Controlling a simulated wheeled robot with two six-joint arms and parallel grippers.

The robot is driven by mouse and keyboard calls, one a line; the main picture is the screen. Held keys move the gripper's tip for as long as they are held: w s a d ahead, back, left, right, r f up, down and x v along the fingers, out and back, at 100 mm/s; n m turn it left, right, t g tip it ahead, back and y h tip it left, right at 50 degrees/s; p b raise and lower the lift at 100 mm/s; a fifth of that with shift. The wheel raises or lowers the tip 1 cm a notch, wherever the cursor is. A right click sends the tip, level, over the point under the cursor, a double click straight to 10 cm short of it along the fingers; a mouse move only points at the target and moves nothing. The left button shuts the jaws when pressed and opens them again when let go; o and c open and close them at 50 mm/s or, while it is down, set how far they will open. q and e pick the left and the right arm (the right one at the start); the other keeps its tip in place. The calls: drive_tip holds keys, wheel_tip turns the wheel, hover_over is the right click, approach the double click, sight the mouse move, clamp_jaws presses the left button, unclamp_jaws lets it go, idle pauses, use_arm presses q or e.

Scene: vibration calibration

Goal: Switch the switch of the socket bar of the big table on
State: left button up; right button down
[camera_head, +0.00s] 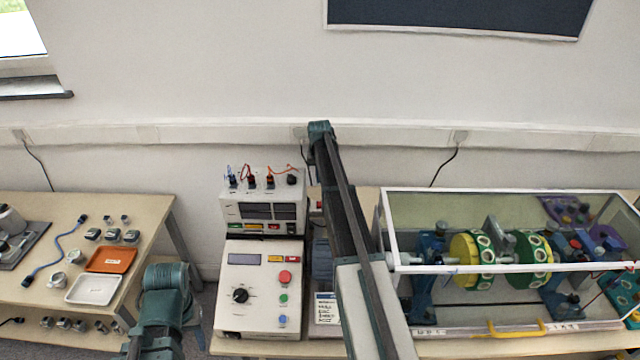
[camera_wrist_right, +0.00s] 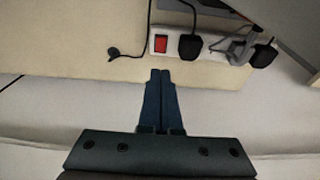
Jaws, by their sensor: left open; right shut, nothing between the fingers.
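The socket bar (camera_wrist_right: 211,41) is a white strip in the right wrist view, lying on a tan surface, with black plugs in it. Its red rocker switch (camera_wrist_right: 161,44) sits at the bar's left end; I cannot tell its position. My right gripper (camera_wrist_right: 160,75) is shut and empty, its tips pointing at the switch with a small gap in the picture. In the head view my right arm reaches over the big table, and its gripper is hidden there. My left gripper (camera_head: 165,292) is low at the left between the tables, open, its fingers hard to make out.
A control box (camera_head: 257,309) with buttons and a knob stands left of my right arm. A clear-covered rig (camera_head: 450,270) stands at the right. A side table (camera_head: 150,215) with trays is at the left. Cables (camera_wrist_right: 147,25) lie beside the bar.

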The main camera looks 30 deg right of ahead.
sight(320, 206)
drive_tip(key=b+x, duration=0.3)
drive_tip(key=x, duration=0.1)
drive_tip(key=b+x, duration=0.4)
drive_tip(key=s+b+x, duration=0.1)
drive_tip(key=b+x, duration=0.3)
drive_tip(key=shift+a+f, duration=0.15)
drive_tip(key=shift+a, duration=0.15)
drive_tip(key=shift+s+f+b, duration=0.1)
drive_tip(key=shift+f+b, duration=0.3)
drive_tip(key=shift+b, duration=0.1)
drive_tip(key=shift+s+a+f+b, duration=0.1)
drive_tip(key=shift+s+f+b, duration=0.05)
drive_tip(key=shift+f+b, duration=0.3)
drive_tip(key=shift+r, duration=0.2)
drive_tip(key=shift+w+d+r+p, duration=0.3)
drive_tip(key=shift+w+d+p, duration=0.15)
drive_tip(key=shift+w, duration=0.25)
